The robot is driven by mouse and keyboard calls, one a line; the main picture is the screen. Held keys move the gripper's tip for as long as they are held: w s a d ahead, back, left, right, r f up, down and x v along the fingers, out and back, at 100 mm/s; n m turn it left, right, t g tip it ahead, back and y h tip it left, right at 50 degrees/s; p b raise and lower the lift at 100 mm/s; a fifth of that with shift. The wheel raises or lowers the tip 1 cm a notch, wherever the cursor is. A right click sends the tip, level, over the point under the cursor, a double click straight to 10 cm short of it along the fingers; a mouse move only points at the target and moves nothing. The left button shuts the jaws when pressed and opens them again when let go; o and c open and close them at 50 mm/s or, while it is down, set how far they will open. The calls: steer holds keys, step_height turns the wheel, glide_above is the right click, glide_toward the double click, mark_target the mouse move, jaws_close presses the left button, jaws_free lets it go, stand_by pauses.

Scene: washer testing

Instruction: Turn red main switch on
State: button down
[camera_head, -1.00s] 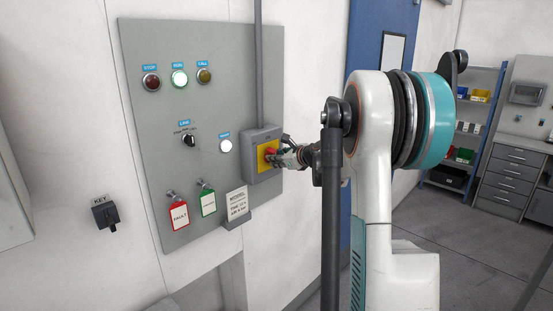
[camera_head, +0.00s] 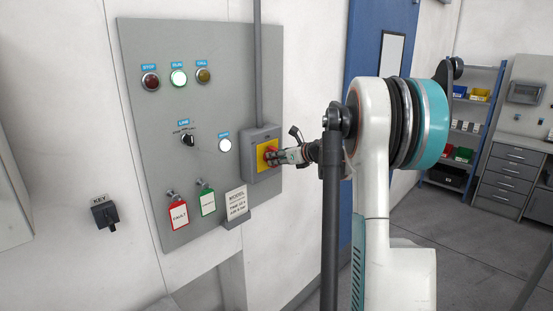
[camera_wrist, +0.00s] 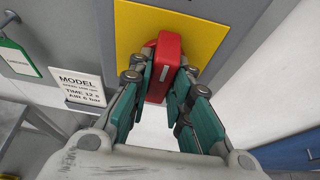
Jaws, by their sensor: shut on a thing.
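The red main switch (camera_wrist: 164,68) is a red handle on a yellow plate (camera_wrist: 206,30). In the wrist view it stands between my gripper's fingers (camera_wrist: 166,84), one finger against each side. In the head view the red switch (camera_head: 270,150) shows on its yellow plate, on a grey box (camera_head: 261,136) at the right edge of the control panel. My gripper (camera_head: 278,156) reaches it from the right and is shut on it. In the wrist view the handle looks roughly upright, slightly tilted. Part of it is hidden by the fingers.
The grey panel (camera_head: 150,130) carries a red lamp (camera_head: 151,82), a lit green lamp (camera_head: 178,78), a yellow lamp (camera_head: 203,75), a lit white button (camera_head: 225,145) and a black selector (camera_head: 188,140). A key switch (camera_head: 105,212) is left.

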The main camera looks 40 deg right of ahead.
steer(key=c, duration=1.5)
jaws_free()
steer(key=shift+s, duration=0.1)
steer(key=v, duration=1.1)
steer(key=shift+s+r, duration=0.2)
steer(key=shift+s, duration=0.15)
